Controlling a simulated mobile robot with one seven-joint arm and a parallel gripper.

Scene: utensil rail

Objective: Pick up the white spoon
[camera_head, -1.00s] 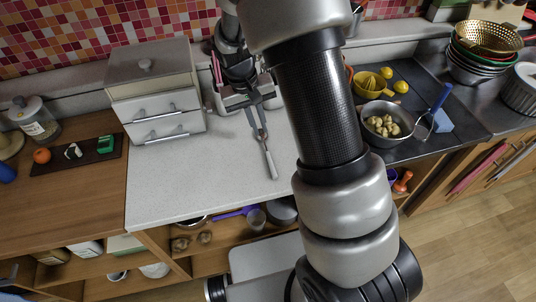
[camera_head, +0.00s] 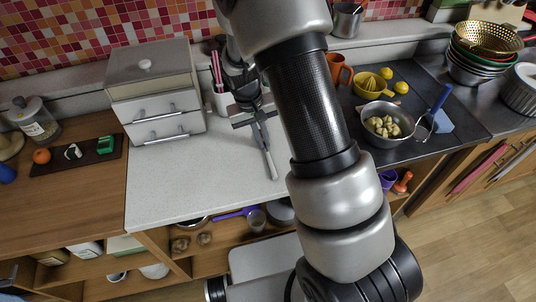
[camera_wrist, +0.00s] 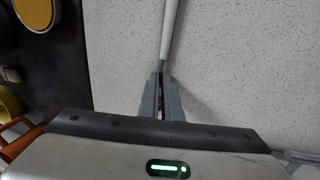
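The white spoon (camera_head: 271,165) lies on the pale speckled worktop, its white handle pointing toward the front edge. In the wrist view its handle (camera_wrist: 169,32) runs upward from between my fingertips, with a thin grey neck at its lower end. The spoon's far end is hidden beneath my gripper. My gripper (camera_head: 261,129) is low over the worktop at the spoon's neck. In the wrist view the two grey fingers of my gripper (camera_wrist: 161,77) are drawn close together, one on each side of the neck, and look shut on it.
A white drawer box (camera_head: 155,95) stands to the left, and a pale utensil cup (camera_head: 221,101) is behind my gripper. On the dark surface to the right are an orange mug (camera_head: 339,69), a yellow juicer (camera_head: 371,84) and a metal bowl (camera_head: 387,108). The worktop's front left is clear.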

